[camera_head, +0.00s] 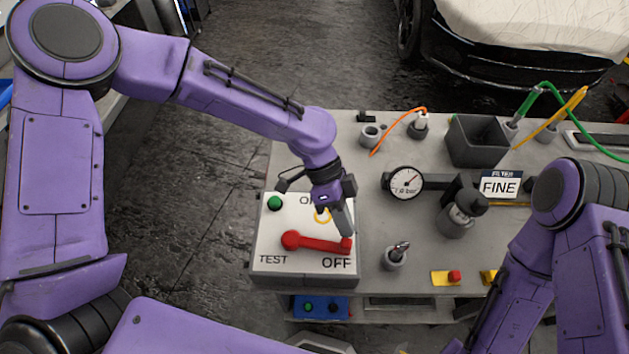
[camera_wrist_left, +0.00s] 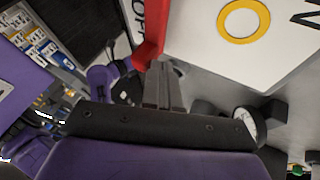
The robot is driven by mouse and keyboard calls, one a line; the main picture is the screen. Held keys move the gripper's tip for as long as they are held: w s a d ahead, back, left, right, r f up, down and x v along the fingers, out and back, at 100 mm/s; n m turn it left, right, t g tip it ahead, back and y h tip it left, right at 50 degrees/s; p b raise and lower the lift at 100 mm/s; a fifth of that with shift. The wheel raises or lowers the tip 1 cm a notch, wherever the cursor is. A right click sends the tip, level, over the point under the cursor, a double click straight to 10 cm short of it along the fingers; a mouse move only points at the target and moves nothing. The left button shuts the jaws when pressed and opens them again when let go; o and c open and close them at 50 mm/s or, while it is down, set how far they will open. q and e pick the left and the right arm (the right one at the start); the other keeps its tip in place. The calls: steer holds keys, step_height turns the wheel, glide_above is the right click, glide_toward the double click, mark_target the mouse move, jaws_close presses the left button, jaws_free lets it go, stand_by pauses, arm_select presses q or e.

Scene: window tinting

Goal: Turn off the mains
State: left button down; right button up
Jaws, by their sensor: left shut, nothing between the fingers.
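The mains switch box (camera_head: 265,275) has a pale sloped face marked ON, OFF and TEST. Its red lever (camera_head: 315,242) lies nearly level across the face, with a round end at left and the other end just above the word OFF. My left gripper (camera_head: 345,225) points down with its fingers shut and empty, right at the lever's right end. In the left wrist view the shut fingers (camera_wrist_left: 164,88) are close to the red lever (camera_wrist_left: 150,32); I cannot tell whether they touch. The gripper hides part of the word ON. My right gripper is out of view.
A green button (camera_head: 274,203) and a yellow ring (camera_head: 322,215) are on the box face. A gauge (camera_head: 406,183), a grey bin (camera_head: 477,141), a FINE filter sign (camera_head: 499,185) and a small holder (camera_head: 395,258) stand to the right. Grey bench shows between them.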

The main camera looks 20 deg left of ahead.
arm_select(q)
steer(key=shift+s+d+m+g+y+p, duration=0.3)
steer(key=shift+s+m+p, duration=0.1)
steer(key=shift+s+m, duration=0.35)
